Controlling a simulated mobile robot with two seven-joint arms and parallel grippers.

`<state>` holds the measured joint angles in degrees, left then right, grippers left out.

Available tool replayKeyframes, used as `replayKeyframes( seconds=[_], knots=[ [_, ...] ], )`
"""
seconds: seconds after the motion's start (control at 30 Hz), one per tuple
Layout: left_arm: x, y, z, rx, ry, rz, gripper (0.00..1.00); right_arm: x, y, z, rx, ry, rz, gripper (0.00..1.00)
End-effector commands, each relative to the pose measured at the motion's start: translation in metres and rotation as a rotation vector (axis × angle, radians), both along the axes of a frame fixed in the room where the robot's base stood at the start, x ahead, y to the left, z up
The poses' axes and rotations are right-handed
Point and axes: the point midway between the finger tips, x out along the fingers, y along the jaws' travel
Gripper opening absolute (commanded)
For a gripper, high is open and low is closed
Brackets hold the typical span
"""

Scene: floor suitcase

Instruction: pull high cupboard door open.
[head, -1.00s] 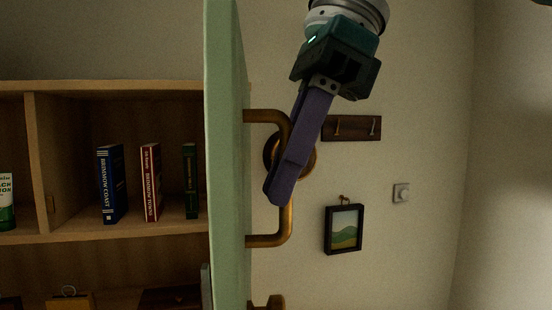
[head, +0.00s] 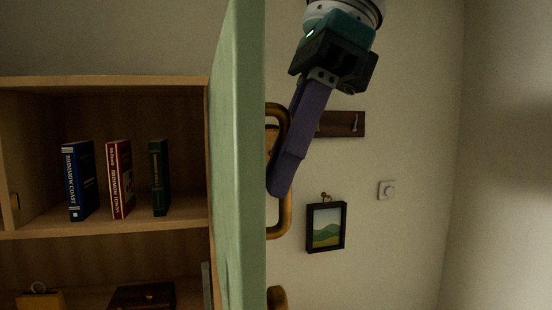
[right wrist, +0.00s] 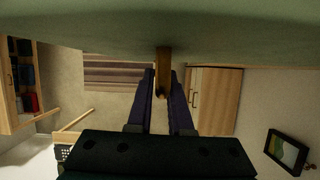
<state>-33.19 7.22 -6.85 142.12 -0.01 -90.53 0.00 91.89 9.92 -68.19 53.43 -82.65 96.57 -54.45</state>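The green cupboard door (head: 250,160) stands swung out and is seen nearly edge-on in the head view. Its brass bar handle (head: 287,215) is on the right side of the door, partly hidden by the door edge. My right gripper (head: 277,190) reaches down from above, its purple fingers at the handle. In the right wrist view the two fingers (right wrist: 163,78) are closed in on either side of the handle (right wrist: 163,60), with the green door (right wrist: 80,28) across the top. My left gripper is out of view.
The open wooden cupboard (head: 110,82) at left holds upright books (head: 120,180), and a padlock-like yellow object (head: 40,299) below. On the wall at right are a hook rail (head: 340,124), a framed picture (head: 326,227) and a switch (head: 387,190). Space right of the handle looks clear.

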Motion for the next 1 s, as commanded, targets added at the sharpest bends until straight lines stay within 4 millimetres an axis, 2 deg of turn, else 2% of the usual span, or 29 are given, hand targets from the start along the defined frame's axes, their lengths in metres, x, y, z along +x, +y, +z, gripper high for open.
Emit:
replayKeyframes(
  seconds=[0.03, 0.23, 0.57, 1.0],
  knots=[
    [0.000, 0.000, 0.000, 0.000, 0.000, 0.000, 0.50, 0.000, 0.000, 0.000, 0.000, -0.001, 0.000, 0.24],
    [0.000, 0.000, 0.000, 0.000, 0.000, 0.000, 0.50, 0.001, 0.000, 0.000, 0.001, -0.003, -0.001, 0.45],
    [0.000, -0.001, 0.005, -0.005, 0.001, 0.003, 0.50, 0.001, -0.002, 0.005, 0.001, -0.003, -0.002, 0.45],
    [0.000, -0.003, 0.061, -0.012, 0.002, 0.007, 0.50, 0.006, -0.025, 0.067, 0.000, -0.002, -0.004, 0.45]
  ],
)
